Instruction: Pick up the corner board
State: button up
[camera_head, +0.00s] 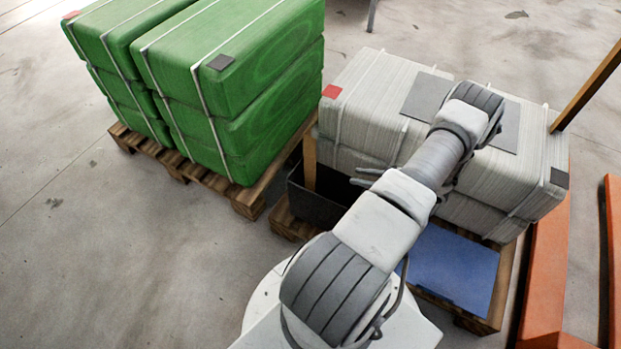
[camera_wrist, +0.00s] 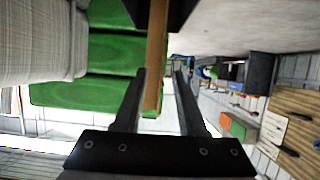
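The corner board (camera_head: 310,163) is a narrow brown strip standing upright in a black bin (camera_head: 325,205), between the green stack and the grey stack in the head view. In the wrist view the board (camera_wrist: 156,55) runs down from the top to the space between my fingers, nearer the left finger. My gripper (camera_wrist: 162,73) is open, with clear space between the right finger and the board. In the head view my gripper (camera_head: 361,176) is small, to the right of the board and partly hidden by my arm. I cannot tell whether a finger touches the board.
Green wrapped bales (camera_head: 225,90) stand on a wooden pallet at left. Grey strapped stacks (camera_head: 385,105) lie right of the bin, with a grey sheet (camera_head: 500,125) on top. A blue sheet (camera_head: 450,265) lies in front. Orange beams (camera_head: 545,275) and another brown post (camera_head: 590,85) are at right.

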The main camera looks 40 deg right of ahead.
aim_at(313, 177)
jog(key=f+b+x, duration=0.1)
jog(key=b+x, duration=0.3)
jog(key=x, duration=1.3)
jog(key=shift+s+a, duration=0.25)
jog(key=shift+a, duration=0.15)
jog(key=shift+f, duration=0.1)
jog(key=shift+c, duration=0.2)
grip_shut()
dwell(0.4)
